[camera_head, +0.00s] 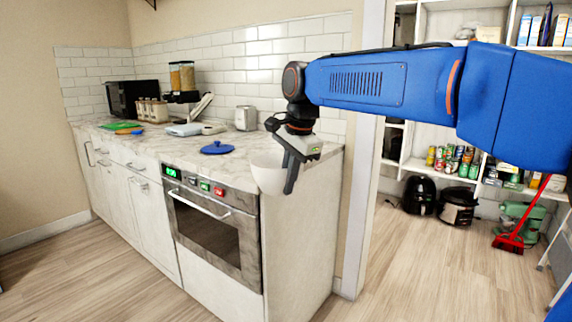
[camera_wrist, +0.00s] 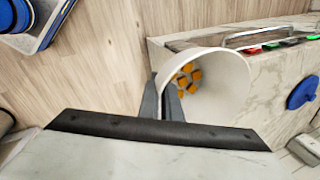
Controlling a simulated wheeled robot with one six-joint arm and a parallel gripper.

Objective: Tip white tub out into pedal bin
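The white tub (camera_head: 268,174) is at the front right corner of the counter. The wrist view looks into the tub (camera_wrist: 236,88), with several orange-brown chunks (camera_wrist: 188,76) lying inside. My gripper (camera_head: 290,180) is at the tub's right side. In the wrist view my gripper (camera_wrist: 166,102) has its fingers on either side of the tub's rim, pinching the wall. I cannot tell from these views whether the tub's underside touches the counter. No pedal bin shows in either view.
A blue lid (camera_head: 217,148) lies on the marble counter (camera_head: 150,143) above the oven (camera_head: 212,222). A toaster (camera_head: 246,118) and jars stand farther back. Pantry shelves, a black air fryer (camera_head: 419,195) and a red broom (camera_head: 510,241) are at the right. The wooden floor between is clear.

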